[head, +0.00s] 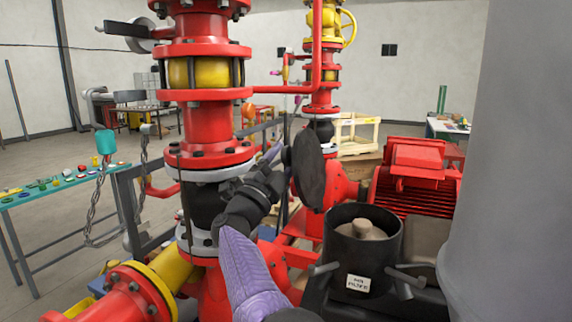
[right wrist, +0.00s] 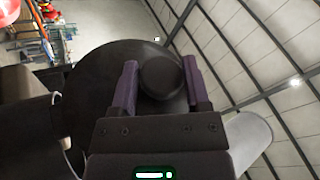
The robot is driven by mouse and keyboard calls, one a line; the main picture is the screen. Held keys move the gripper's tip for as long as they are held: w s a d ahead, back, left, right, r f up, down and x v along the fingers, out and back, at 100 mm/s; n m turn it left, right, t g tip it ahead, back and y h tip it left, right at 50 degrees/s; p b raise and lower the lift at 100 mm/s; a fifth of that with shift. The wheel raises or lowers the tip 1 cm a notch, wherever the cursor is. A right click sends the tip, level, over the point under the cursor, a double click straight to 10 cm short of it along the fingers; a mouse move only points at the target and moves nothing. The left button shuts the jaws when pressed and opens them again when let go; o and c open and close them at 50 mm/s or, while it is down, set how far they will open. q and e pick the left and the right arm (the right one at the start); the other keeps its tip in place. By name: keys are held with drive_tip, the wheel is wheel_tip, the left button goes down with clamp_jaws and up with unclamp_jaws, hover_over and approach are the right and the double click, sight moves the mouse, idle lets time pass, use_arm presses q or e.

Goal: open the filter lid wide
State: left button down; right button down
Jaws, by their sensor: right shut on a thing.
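The filter housing (head: 340,262) is a black open cylinder with a white label, at the lower right of the head view. A tan filter element (head: 368,231) shows inside its open mouth. The filter lid (head: 309,168) is a dark round disc, standing nearly on edge above and to the left of the housing. In the right wrist view the lid (right wrist: 108,95) lies behind the fingers. My right gripper (head: 274,158) is shut on the lid's round dark knob (right wrist: 161,78), with one purple finger on each side. The lid's hinge cannot be made out. My left gripper is not in view.
A red flanged pipe stack (head: 206,95) stands close to the left of my right arm. A red finned motor (head: 415,185) sits behind the housing. Black clamp handles (head: 408,279) stick out at the housing's sides. A table with small parts (head: 62,183) stands at the left.

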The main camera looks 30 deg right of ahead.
drive_tip(key=shift+w+a+f+b, duration=0.3)
drive_tip(key=shift+w+b, duration=0.05)
idle(0.4)
drive_tip(key=shift+c, duration=0.3)
unclamp_jaws()
drive_tip(key=shift+a, duration=0.1)
drive_tip(key=v, duration=1)
